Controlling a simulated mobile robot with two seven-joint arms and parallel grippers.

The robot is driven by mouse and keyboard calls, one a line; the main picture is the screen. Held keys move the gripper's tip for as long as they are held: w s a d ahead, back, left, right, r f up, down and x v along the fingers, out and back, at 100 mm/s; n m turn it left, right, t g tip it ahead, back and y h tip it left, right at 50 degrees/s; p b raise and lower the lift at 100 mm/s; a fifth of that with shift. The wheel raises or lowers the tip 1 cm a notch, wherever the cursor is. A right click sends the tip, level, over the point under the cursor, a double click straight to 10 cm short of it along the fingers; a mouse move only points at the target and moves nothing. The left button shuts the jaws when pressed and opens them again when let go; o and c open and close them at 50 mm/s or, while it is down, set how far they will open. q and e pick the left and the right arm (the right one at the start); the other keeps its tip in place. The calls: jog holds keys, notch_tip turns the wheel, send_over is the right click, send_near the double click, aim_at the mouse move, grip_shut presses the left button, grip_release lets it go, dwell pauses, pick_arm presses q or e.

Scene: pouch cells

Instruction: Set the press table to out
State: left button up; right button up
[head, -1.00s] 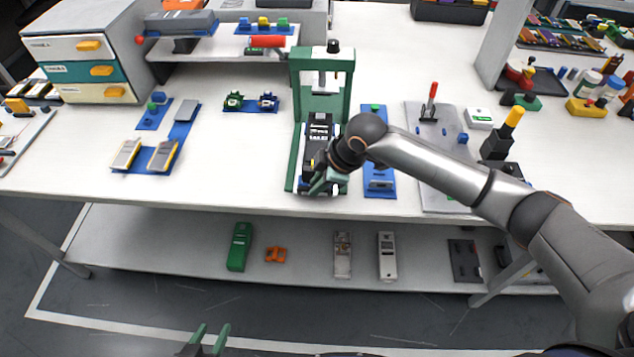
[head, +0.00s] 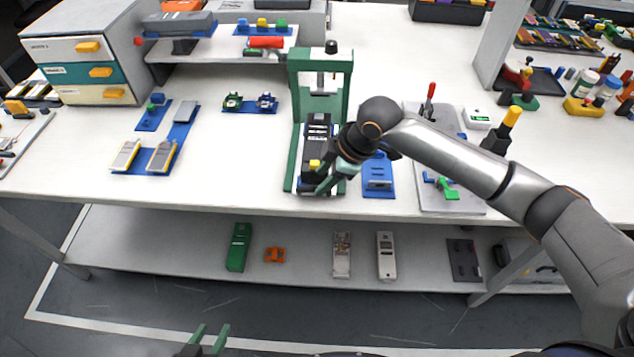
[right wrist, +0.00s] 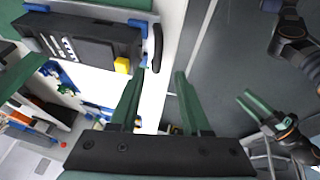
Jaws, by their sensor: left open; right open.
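The green press (head: 293,130) stands at the bench's front edge. Its dark press table (head: 317,132) lies between the green rails and reaches forward from under the ram. A yellow block (head: 314,164) sits near its front end. In the right wrist view the dark table (right wrist: 100,50) has light slots, the yellow block (right wrist: 122,65) and a dark handle (right wrist: 156,48) at its end. My right gripper (head: 332,178) is open at the press front; in the wrist view its fingers (right wrist: 160,76) are apart and empty, close to the handle. My left gripper (head: 211,332) is open, low before the bench.
A blue fixture (head: 378,184) stands just right of the press, near my right arm. A grey board (head: 450,203) with a red-handled lever (head: 429,98) lies further right. A lower shelf (head: 190,240) runs underneath.

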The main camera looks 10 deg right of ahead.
jog(key=v, duration=0.8)
jog(key=shift+f, duration=0.1)
jog(key=s+a+f+m+t+y, duration=0.2)
jog(key=a+f+m, duration=0.1)
jog(key=f, duration=0.3)
jog(key=s+a+f+m+t+y, duration=0.1)
jog(key=a+f+m, duration=0.25)
jog(key=f, duration=0.35)
jog(key=s+d+f+m+t+h, duration=0.1)
jog(key=s+d+f+m+h, duration=0.1)
jog(key=s+f, duration=0.4)
jog(key=s+d+f+m+t+h, duration=0.2)
jog(key=s+d+f+m, duration=0.2)
jog(key=s, duration=0.6)
jog(key=d+f, duration=0.2)
jog(key=d, duration=0.1)
jog(key=shift+f+m, duration=0.2)
jog(key=shift+m, duration=0.15)
